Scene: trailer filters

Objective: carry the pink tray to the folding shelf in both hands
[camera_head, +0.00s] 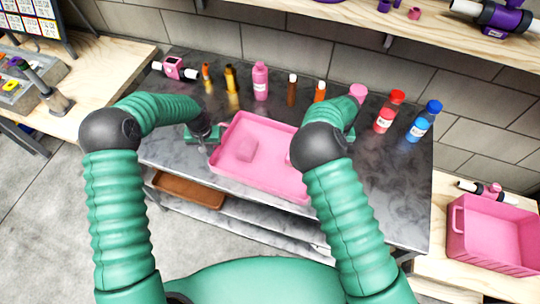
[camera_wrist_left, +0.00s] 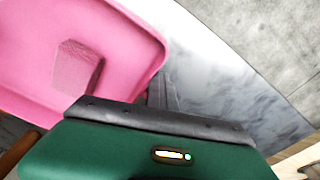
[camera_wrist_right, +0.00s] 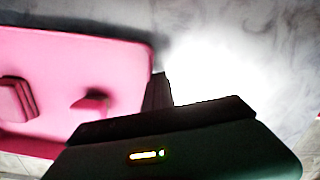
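The pink tray (camera_head: 226,160) is at the front of the grey marble-topped table, its long side along the front edge. I cannot tell whether it touches the tabletop. A pink block (camera_head: 246,149) lies in it; a second pink piece (camera_wrist_right: 92,100) shows in the right wrist view. My left gripper (camera_head: 207,141) points down at the tray's left end. In the left wrist view, its dark finger (camera_wrist_left: 162,90) is against the tray's rim. My right gripper is mostly hidden behind its arm; its finger (camera_wrist_right: 158,90) is beside the tray's other end. Neither grip is clear.
Bottles stand along the table's back, including a pink (camera_head: 260,82), a red (camera_head: 388,112) and a blue one (camera_head: 424,120). A brown tray (camera_head: 188,191) lies on a lower shelf. A pink bin (camera_head: 492,235) stands on a wooden surface at right. Grey floor is clear at lower left.

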